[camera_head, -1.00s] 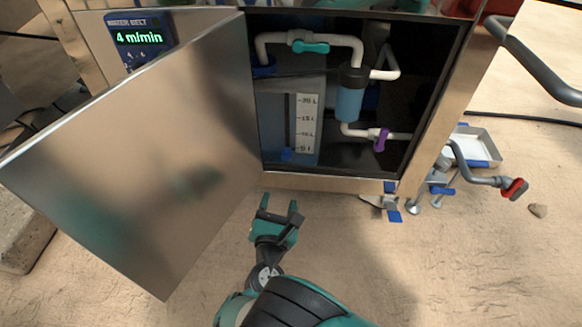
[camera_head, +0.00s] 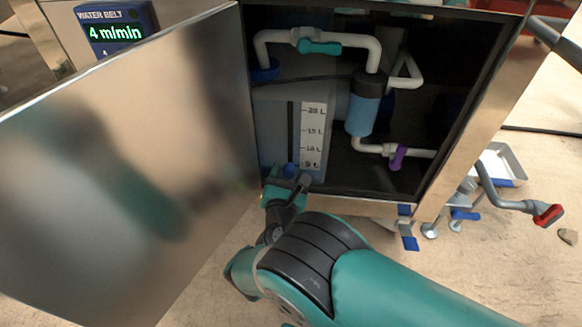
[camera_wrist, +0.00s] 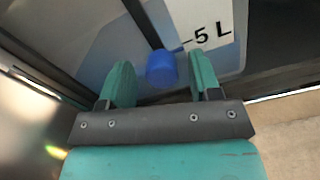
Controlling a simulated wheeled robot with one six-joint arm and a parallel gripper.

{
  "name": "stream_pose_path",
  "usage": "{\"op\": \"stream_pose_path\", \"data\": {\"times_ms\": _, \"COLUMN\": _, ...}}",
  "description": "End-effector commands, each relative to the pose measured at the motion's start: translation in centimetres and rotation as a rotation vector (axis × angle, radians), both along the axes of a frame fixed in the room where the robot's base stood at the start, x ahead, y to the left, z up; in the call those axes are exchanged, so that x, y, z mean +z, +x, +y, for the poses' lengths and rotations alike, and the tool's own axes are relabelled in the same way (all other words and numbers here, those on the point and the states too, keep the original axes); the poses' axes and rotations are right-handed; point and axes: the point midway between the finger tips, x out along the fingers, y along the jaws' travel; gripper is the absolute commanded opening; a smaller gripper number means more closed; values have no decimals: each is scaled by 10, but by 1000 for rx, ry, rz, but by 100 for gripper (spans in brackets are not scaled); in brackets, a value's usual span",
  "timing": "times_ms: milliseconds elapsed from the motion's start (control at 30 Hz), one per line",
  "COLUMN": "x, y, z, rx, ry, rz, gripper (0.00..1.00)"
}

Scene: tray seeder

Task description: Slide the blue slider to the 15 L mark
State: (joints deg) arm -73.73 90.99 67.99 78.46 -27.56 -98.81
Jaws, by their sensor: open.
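The blue slider (camera_wrist: 161,68) sits at the bottom of its dark slot, beside the 5 L mark of the white scale (camera_head: 312,135). In the head view the slider (camera_head: 289,170) is partly covered by my gripper. The scale is on the grey tank (camera_head: 270,125) and reads from 5 L at the bottom to 20 L at the top, with the 15 L mark (camera_head: 314,131) well above the slider. My gripper (camera_wrist: 161,85) is open, its two teal fingers on either side of the slider in the wrist view. I cannot tell whether they touch it.
The open metal door (camera_head: 130,165) stands close to the left of my gripper. The cabinet's lower edge (camera_head: 350,203) is just below it. White pipes with a teal valve (camera_head: 320,47), a blue filter (camera_head: 362,110) and a purple valve (camera_head: 398,157) lie to the right.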

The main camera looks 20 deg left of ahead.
Motion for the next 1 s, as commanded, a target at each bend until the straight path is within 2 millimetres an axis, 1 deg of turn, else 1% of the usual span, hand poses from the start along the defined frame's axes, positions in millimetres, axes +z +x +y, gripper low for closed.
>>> {"op": "stream_pose_path", "data": {"times_ms": 133, "x": 0, "y": 5, "z": 1, "rx": -3, "ry": -1, "rz": 0, "gripper": 57}}
{"op": "stream_pose_path", "data": {"times_ms": 400, "x": 0, "y": 5, "z": 1, "rx": -2, "ry": 0, "rz": 1, "gripper": 57}}
{"op": "stream_pose_path", "data": {"times_ms": 433, "x": 0, "y": 4, "z": 2, "rx": -1, "ry": 0, "rz": 0, "gripper": 53}}
{"op": "stream_pose_path", "data": {"times_ms": 467, "x": 0, "y": 4, "z": 2, "rx": -1, "ry": 0, "rz": 0, "gripper": 46}}
{"op": "stream_pose_path", "data": {"times_ms": 500, "x": 0, "y": 4, "z": 2, "rx": -1, "ry": 0, "rz": 0, "gripper": 37}}
{"op": "stream_pose_path", "data": {"times_ms": 667, "x": 0, "y": 4, "z": 2, "rx": 0, "ry": -1, "rz": 1, "gripper": 0}}
{"op": "stream_pose_path", "data": {"times_ms": 833, "x": 2, "y": 6, "z": 3, "rx": -1, "ry": 0, "rz": 1, "gripper": 0}}
{"op": "stream_pose_path", "data": {"times_ms": 1000, "x": 14, "y": 21, "z": 5, "rx": 0, "ry": -1, "rz": 3, "gripper": 0}}
